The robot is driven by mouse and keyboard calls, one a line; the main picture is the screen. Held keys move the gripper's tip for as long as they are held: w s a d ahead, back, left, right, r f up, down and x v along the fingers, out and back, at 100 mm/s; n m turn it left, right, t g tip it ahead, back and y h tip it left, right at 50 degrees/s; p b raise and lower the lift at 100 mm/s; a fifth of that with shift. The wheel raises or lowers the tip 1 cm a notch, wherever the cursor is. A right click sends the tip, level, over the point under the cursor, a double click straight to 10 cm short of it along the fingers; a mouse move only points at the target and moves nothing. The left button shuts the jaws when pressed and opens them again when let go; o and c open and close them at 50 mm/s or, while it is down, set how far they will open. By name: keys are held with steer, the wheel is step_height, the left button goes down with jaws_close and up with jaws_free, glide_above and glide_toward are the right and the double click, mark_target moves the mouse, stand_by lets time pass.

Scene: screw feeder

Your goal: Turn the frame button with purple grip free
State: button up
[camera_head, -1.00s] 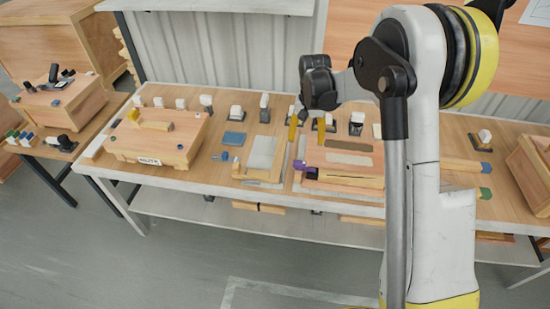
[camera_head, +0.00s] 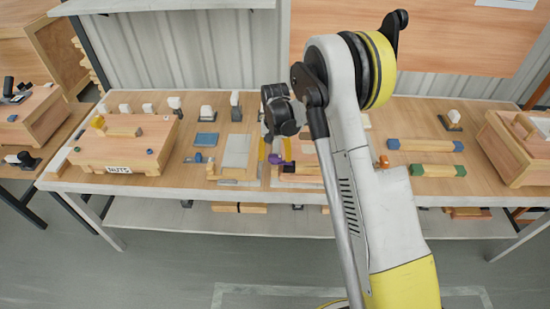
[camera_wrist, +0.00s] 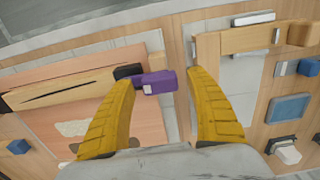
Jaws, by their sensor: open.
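The purple grip (camera_wrist: 155,82) is a small block on a short black piece at the end of a wooden bar with a dark slot (camera_wrist: 62,90). In the wrist view it lies between the yellow fingers of my gripper (camera_wrist: 162,80), nearer the left finger. My gripper is open, and I cannot tell whether that finger touches the grip. In the head view the purple grip (camera_head: 276,159) shows just below and between the fingertips (camera_head: 275,149). My arm hides most of the board to its right.
A board with a grey plate (camera_head: 236,150) and wooden bars lies left of the grip, close to my right finger in the wrist view. A blue block (camera_wrist: 288,107) lies beyond it.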

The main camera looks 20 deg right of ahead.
steer(key=c, duration=1.2)
steer(key=shift+n, duration=0.4)
steer(key=n, duration=0.3)
steer(key=shift+n, duration=0.3)
steer(key=n, duration=0.4)
steer(key=shift+n+b, duration=0.3)
steer(key=n, duration=0.8)
steer(key=shift+n, duration=0.6)
